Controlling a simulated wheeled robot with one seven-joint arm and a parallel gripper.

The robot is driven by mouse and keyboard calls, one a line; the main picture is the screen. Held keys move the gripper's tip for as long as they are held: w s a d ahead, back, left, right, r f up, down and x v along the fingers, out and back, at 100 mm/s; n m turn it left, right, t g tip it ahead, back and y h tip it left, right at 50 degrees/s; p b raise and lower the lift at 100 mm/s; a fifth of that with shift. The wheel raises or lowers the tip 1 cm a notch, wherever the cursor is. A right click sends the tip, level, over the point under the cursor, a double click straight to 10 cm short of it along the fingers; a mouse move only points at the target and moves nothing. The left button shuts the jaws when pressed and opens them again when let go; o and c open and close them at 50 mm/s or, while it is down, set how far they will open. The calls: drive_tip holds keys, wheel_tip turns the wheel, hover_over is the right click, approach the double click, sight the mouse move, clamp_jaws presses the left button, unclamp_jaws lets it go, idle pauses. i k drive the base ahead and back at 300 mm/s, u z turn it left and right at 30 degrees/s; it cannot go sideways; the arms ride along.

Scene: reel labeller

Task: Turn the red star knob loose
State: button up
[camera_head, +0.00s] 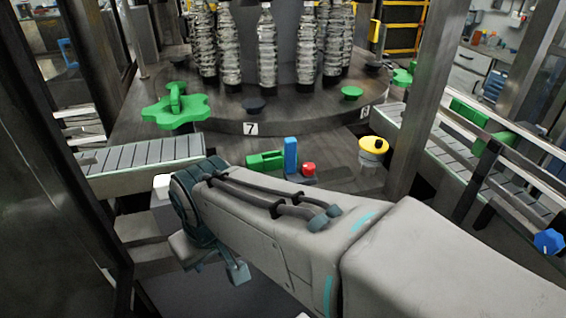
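A small red knob (308,169) shows just above my arm, near the middle of the view. It stands beside an upright blue block (291,154) and a green block (265,160), at the front of the machine. Its lower part is close to my arm's outline, and it is too small to tell whether it has a star shape. My arm reaches in from the lower right and bends down at its left end. The fingers of my gripper cannot be seen. No contact between my gripper and the red knob is visible.
A green star wheel (177,108) stands on the round table (215,119) with several bottles behind. A yellow round part (373,147) is right of the knob. A conveyor (140,156) lies left; rails, a dark post and a blue knob (549,241) are at right.

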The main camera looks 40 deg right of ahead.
sight(308, 169)
drive_tip(key=u, duration=0.05)
drive_tip(key=k, duration=0.9)
drive_tip(key=z, duration=1.4)
drive_tip(key=i, duration=0.5)
